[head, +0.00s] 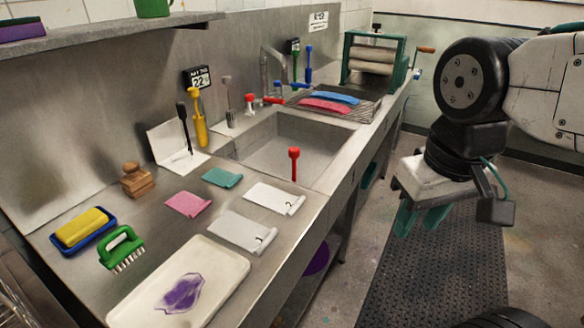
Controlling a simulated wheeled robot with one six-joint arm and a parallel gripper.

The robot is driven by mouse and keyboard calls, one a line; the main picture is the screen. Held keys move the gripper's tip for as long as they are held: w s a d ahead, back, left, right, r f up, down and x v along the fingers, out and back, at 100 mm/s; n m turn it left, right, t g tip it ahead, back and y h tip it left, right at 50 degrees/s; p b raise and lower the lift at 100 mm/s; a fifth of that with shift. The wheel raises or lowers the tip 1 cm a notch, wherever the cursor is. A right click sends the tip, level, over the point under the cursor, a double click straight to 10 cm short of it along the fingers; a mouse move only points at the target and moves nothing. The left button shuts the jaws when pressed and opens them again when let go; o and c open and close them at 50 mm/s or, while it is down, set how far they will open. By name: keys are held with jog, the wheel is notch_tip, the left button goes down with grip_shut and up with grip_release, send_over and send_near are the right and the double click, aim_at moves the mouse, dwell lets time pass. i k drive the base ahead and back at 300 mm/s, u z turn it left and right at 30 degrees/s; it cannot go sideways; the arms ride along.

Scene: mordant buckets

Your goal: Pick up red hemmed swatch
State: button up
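A red swatch (325,105) lies on the wire rack (352,115) to the right of the sink, just in front of a blue swatch (333,96). Its hem is too small to make out. A pink swatch (188,203) and a teal swatch (222,177) lie on the steel counter left of the sink. My gripper (420,218) hangs at the right over the floor, clear of the counter. Its teal fingers point down and stand apart with nothing between them.
The sink (285,145) has a red-headed tool (294,163) at its front edge. A green-framed roller press (375,60) stands behind the rack. White numbered swatches (242,233), a white tray (180,285) and a green brush (122,248) occupy the near counter. The floor aisle is open.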

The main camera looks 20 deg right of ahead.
aim_at(185, 203)
jog(key=z, duration=1.3)
jog(key=i, duration=1)
jog(key=u, duration=3.35)
